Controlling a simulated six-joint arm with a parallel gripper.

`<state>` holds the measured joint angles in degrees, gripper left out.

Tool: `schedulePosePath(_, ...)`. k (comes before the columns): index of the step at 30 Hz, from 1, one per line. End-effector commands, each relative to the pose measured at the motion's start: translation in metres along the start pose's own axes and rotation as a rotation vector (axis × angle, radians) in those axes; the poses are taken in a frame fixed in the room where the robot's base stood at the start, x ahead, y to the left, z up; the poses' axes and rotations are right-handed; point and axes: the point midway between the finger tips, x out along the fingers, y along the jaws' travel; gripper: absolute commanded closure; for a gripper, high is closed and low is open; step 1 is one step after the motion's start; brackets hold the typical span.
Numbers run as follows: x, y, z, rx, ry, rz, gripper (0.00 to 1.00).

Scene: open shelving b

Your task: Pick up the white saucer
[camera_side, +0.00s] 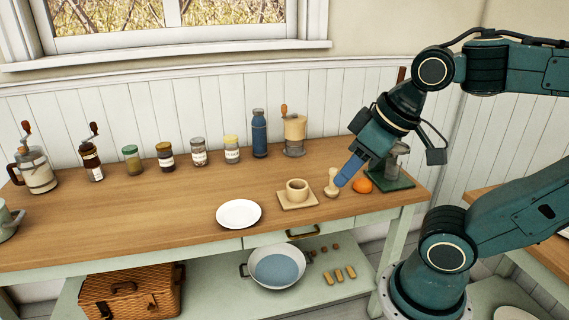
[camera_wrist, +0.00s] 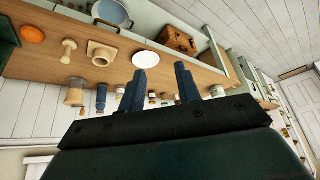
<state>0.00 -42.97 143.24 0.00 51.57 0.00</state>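The white saucer (camera_side: 239,214) lies flat on the wooden table near its front edge, left of a beige cup on a square base. It also shows in the wrist view (camera_wrist: 146,60), beyond my gripper's fingers and partly near the left finger's tip. My gripper (camera_side: 342,184) is at the right of the table, above the pestle-like wooden piece and the orange, well to the right of the saucer. In the wrist view its two blue fingers (camera_wrist: 159,80) stand wide apart with nothing between them in hold.
The beige cup (camera_side: 297,188), wooden pestle (camera_side: 331,183) and orange (camera_side: 362,186) stand between my gripper and the saucer or close by. Jars, a blue bottle (camera_side: 259,134) and grinders line the back. The tabletop left of the saucer (camera_side: 130,215) is clear.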

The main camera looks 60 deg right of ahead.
Motion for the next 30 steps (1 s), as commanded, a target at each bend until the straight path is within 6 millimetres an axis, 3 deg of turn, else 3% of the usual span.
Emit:
schedulePosePath(7, 0.004, 0.001, -0.003, 0.003, -0.01, 0.005, 0.67)
schedulePosePath(13, 0.02, 0.004, -0.016, 0.01, -0.041, 0.027, 0.67)
schedulePosePath(30, 0.11, 0.013, -0.057, -0.032, -0.158, 0.216, 0.67)
